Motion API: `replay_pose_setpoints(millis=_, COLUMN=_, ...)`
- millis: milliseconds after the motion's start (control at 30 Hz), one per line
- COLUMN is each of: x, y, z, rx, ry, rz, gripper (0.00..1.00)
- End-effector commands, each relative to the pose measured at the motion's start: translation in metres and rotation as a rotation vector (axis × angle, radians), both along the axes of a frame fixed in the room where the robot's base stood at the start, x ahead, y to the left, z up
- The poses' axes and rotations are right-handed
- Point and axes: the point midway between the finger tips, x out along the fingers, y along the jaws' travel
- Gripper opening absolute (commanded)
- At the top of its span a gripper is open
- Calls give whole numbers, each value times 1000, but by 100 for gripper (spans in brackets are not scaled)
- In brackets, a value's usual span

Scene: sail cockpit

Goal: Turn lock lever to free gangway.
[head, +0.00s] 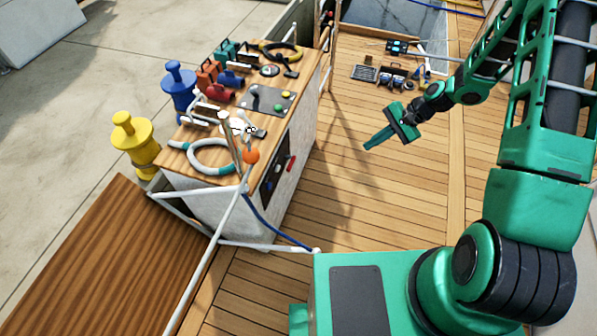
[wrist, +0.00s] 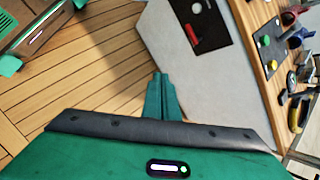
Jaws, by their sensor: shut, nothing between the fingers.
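My gripper (head: 369,146) is shut and empty, held over the open deck to the right of the console. Its closed fingers (wrist: 159,78) point toward the console's pale side in the wrist view. A red handle (head: 291,163) sits on a dark panel (head: 273,181) on that side, apart from my gripper; the panel (wrist: 209,12) and the red handle (wrist: 200,41) also show in the wrist view. A post with an orange ball (head: 251,156) stands at the console's near corner. I cannot tell which is the lock lever. The brown wooden gangway (head: 85,262) lies at lower left.
The console top (head: 187,137) carries several tools, a grey plate with buttons (head: 266,99) and a coiled hose (head: 209,168). Yellow (head: 133,143) and blue (head: 178,88) bollards stand behind. A white rail (head: 215,232) runs at the near corner.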

Motion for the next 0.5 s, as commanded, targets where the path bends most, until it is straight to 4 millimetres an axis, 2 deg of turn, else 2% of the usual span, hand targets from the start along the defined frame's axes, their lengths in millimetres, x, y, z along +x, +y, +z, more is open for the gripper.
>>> replay_pose_setpoints(millis=33, x=1, y=10, z=-19, rx=39, ry=21, rz=-30, gripper=0)
replay_pose_setpoints(millis=100, x=5, y=26, z=-39, rx=98, ry=45, rz=-78, gripper=0)
replay_pose_setpoints(millis=500, x=6, y=108, z=-143, rx=437, ry=228, rz=-399, gripper=0)
